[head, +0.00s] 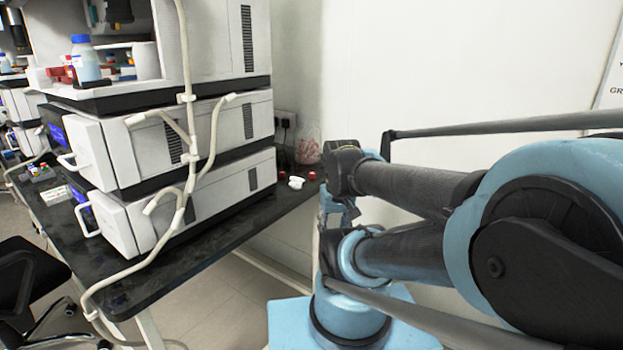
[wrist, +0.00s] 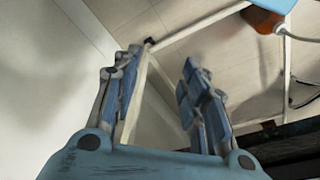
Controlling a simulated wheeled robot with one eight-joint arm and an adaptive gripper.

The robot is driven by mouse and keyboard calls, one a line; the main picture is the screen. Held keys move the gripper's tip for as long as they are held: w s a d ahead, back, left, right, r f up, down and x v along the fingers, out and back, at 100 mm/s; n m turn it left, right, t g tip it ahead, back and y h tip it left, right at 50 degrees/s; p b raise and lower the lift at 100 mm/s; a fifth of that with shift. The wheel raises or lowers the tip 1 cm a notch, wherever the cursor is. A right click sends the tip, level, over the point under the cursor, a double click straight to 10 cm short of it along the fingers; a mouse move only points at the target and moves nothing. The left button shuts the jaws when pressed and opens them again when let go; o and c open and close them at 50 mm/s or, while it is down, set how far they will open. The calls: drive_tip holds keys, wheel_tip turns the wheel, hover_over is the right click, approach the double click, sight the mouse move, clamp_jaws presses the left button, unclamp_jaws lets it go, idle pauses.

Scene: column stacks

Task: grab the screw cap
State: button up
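Two small red cap-like pieces lie near the far right end of the black bench, one on the left (head: 282,175) and one on the right (head: 312,176). A small white piece (head: 296,182) lies between them. They are too small for me to tell which is the screw cap. My gripper (wrist: 158,75) is open in the wrist view, its two blue-grey fingers apart with nothing between them. The wrist view shows floor and wall beyond the fingers, and no cap. In the head view my arm is to the right of the bench end, close to the right red piece.
Stacked white instruments (head: 185,140) fill most of the black bench (head: 130,285), with hoses hanging in front. A clear container with red contents (head: 307,150) stands behind the small pieces. A blue-capped bottle (head: 85,62) stands higher up. A dark chair (head: 25,280) is at left.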

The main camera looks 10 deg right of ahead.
drive_tip(key=shift+o, duration=0.5)
wheel_tip(320, 180, up, 20)
drive_tip(key=m+g, duration=0.2)
drive_tip(key=m, duration=1.7)
hover_over(312, 175)
drive_tip(key=w, duration=0.1)
wheel_tip(312, 175, down, 17)
drive_tip(key=shift+w+d+r, duration=0.1)
drive_tip(key=shift+w+d, duration=0.05)
drive_tip(key=shift+c, duration=0.6)
drive_tip(key=c, duration=0.7)
